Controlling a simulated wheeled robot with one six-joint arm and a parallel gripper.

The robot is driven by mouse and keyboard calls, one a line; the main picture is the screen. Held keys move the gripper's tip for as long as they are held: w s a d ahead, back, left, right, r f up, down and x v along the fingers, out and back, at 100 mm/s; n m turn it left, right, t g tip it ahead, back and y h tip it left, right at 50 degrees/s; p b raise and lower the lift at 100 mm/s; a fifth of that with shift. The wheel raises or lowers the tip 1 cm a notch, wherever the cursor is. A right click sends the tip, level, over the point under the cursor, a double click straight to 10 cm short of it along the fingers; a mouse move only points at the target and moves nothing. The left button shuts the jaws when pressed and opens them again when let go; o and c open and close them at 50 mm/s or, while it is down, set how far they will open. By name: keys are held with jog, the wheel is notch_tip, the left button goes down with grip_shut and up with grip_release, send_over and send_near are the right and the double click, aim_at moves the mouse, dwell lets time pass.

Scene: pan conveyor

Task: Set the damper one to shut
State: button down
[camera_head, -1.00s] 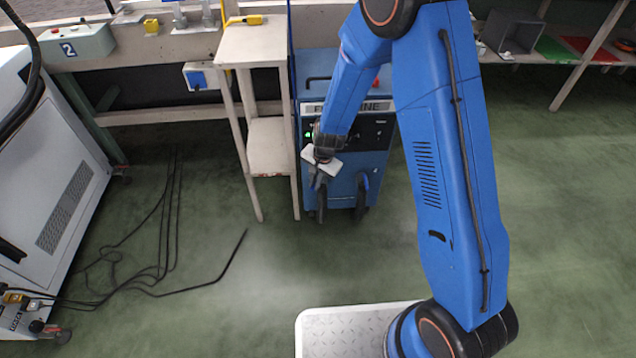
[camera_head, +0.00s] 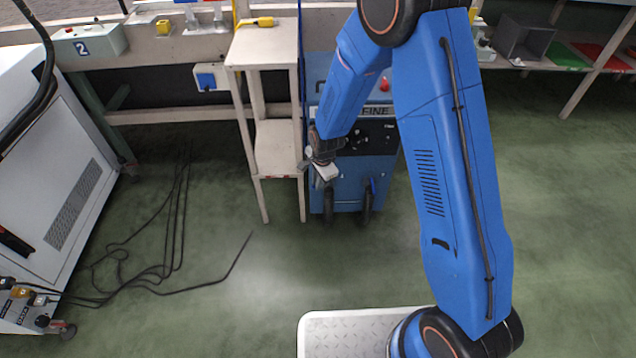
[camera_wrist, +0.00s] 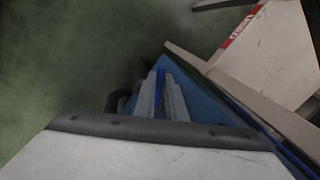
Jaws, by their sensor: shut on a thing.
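My gripper (camera_head: 325,174) is at the front of the blue fume machine (camera_head: 384,162), above the left of two black pipes (camera_head: 328,206). In the wrist view my gripper (camera_wrist: 161,80) has its two grey fingers close together on a thin blue lever (camera_wrist: 160,88), which looks like a damper lever. In the head view my wrist hides that lever. A second blue lever (camera_head: 373,185) stands upright at the right black pipe (camera_head: 367,208). I cannot read any label that says which damper is one, and the held lever's exact angle is unclear.
A pale wooden stand (camera_head: 262,52) is close on the left of the machine; it also shows in the wrist view (camera_wrist: 270,55). Black cables (camera_head: 160,275) lie on the floor at left. The green floor (camera_head: 270,270) in front of the machine is clear.

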dwell(0.4)
jog(key=c, duration=1.8)
grip_release()
jog(key=s+r, duration=0.1)
jog(key=r, duration=0.4)
jog(key=s+d+r, duration=0.1)
jog(key=r, duration=1.1)
jog(key=shift+s+d, duration=0.35)
jog(key=shift+s, duration=0.05)
